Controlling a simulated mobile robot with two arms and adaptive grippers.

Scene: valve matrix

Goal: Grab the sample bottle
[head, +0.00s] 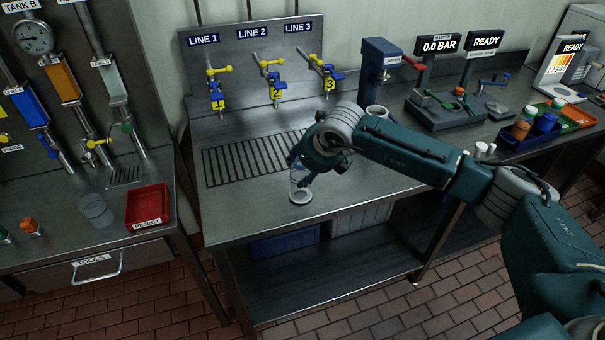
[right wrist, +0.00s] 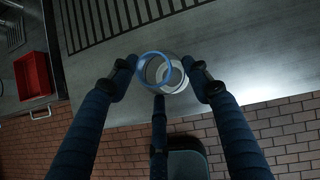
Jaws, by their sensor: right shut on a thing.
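The sample bottle (head: 300,187) is a clear, open-topped container near the front edge of the steel bench, in front of the drain grate. In the right wrist view the bottle (right wrist: 160,73) shows a blue rim and a pale base, seen from above. My right gripper (head: 297,166) is over the bottle, with its fingers around the upper part. In the right wrist view the right gripper (right wrist: 163,75) has a finger on each side of the bottle, shut on it. The bottle looks upright. Whether its base touches the bench is hard to tell. My left gripper is not in view.
Three yellow-and-blue valves stand behind the drain grate (head: 255,158). A red reject tray (head: 148,207) and another clear container (head: 97,210) are on the left bench. A blue capper (head: 381,75), a test fixture (head: 460,105) and a bottle rack (head: 528,139) stand to the right.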

